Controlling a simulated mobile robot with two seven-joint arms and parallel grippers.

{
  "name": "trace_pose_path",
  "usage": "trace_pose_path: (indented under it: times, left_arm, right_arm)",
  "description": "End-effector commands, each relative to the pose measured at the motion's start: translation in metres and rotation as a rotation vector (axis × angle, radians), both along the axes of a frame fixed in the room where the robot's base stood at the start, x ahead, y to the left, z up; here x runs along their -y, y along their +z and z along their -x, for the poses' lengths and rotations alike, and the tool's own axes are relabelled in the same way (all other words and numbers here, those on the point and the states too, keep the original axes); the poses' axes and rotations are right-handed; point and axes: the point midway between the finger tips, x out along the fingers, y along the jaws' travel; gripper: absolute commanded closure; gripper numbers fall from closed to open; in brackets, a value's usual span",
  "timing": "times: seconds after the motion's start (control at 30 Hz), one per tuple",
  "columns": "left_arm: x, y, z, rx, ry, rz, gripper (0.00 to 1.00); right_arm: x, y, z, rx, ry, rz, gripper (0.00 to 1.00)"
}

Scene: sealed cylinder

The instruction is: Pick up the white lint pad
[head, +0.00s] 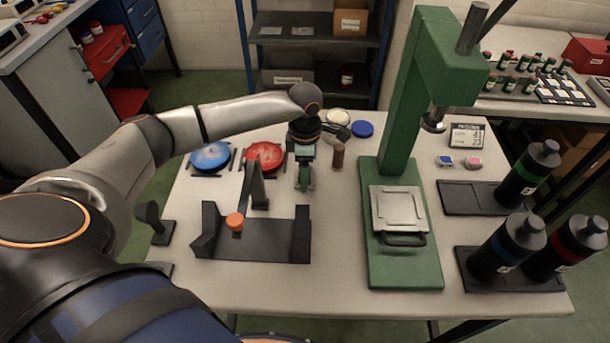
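A round off-white piece (338,116), possibly the white lint pad, lies near the back of the white table, just behind my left wrist. I cannot tell whether it is the pad or the contents of a tin. My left gripper (304,184) points down over the table, in front of and left of this piece and apart from it. Its fingers are small and seen from above, so I cannot tell whether they are open or shut. My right gripper is not in view.
A blue disc (362,129) and a brown upright cylinder (338,156) are close to the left gripper. Blue (210,156) and red (263,156) round dishes lie left. A black cradle (270,246) is in front. A green press (404,262) and black bottles (509,245) stand right.

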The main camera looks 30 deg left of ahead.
Motion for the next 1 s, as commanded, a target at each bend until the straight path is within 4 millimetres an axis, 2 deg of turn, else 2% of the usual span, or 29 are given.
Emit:
trace_pose_path:
  times: [0.03, 0.2, 0.47, 0.57, 0.9, 1.0]
  left_arm:
    - [0.0, 0.0, 0.0, 0.0, 0.0, 0.0, 0.62]
    - [0.0, 0.0, 0.0, 0.001, 0.0, -0.001, 0.8]
    - [0.0, 0.004, -0.001, 0.001, 0.0, 0.0, 0.8]
    - [0.0, 0.016, -0.001, 0.005, 0.0, 0.0, 0.8]
    - [0.0, 0.082, -0.001, 0.004, 0.001, 0.0, 0.8]
    - [0.0, 0.093, -0.001, 0.003, 0.001, -0.001, 0.8]
  right_arm:
    - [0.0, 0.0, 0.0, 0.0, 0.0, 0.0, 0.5]
    - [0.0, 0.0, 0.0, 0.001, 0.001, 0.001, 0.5]
    - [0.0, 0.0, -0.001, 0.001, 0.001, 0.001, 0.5]
    - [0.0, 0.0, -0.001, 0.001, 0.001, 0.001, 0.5]
    - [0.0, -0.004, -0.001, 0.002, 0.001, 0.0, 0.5]
    - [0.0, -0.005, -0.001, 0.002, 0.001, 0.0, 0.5]
